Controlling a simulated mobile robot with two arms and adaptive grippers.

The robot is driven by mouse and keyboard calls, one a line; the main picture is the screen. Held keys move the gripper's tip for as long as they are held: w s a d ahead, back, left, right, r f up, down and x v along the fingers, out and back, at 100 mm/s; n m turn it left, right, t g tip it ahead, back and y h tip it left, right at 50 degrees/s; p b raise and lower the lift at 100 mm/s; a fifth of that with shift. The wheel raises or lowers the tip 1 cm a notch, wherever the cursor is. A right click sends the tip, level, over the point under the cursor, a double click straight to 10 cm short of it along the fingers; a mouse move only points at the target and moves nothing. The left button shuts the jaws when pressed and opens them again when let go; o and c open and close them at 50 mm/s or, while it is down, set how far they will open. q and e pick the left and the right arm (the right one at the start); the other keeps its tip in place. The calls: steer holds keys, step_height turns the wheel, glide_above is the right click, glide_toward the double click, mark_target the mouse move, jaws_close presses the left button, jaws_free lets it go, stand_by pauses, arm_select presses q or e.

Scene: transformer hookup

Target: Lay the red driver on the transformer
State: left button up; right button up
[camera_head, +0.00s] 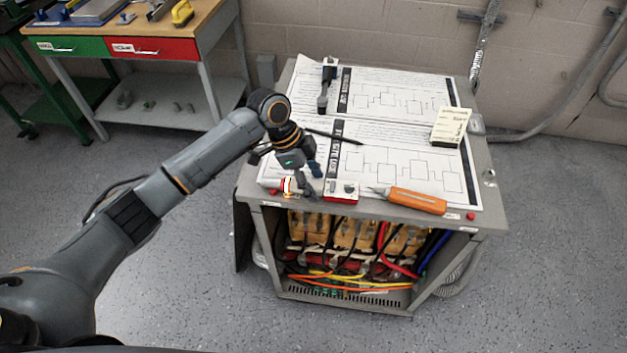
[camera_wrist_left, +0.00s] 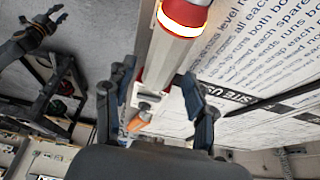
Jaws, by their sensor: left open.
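The transformer (camera_head: 484,178) is a grey cabinet with printed sheets on its top. My left gripper (camera_head: 309,180) is open over its front left corner; its two fingers also show in the left wrist view (camera_wrist_left: 160,76). A red piece with a bright white and orange band (camera_head: 287,187) is beside the fingers, and it looms close in the left wrist view (camera_wrist_left: 184,16). I cannot tell whether this is the red driver; no other clear red driver shows. A dark claw-like shape (camera_wrist_left: 40,32), possibly my right gripper, is at upper left in the left wrist view.
On the transformer are a red and white box (camera_head: 342,191), an orange-handled pointed tool (camera_head: 415,201), a dark pen (camera_head: 333,136), a black tool (camera_head: 325,88) and a pale yellow block (camera_head: 450,127). A workbench (camera_head: 150,47) stands at back left. The middle sheets are mostly clear.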

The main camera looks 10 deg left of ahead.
arm_select(q)
steer(key=b+v, duration=0.1)
steer(key=v, duration=1)
steer(key=shift+r, duration=0.3)
steer(key=shift+s+a+f, duration=0.1)
steer(key=shift+a, duration=0.05)
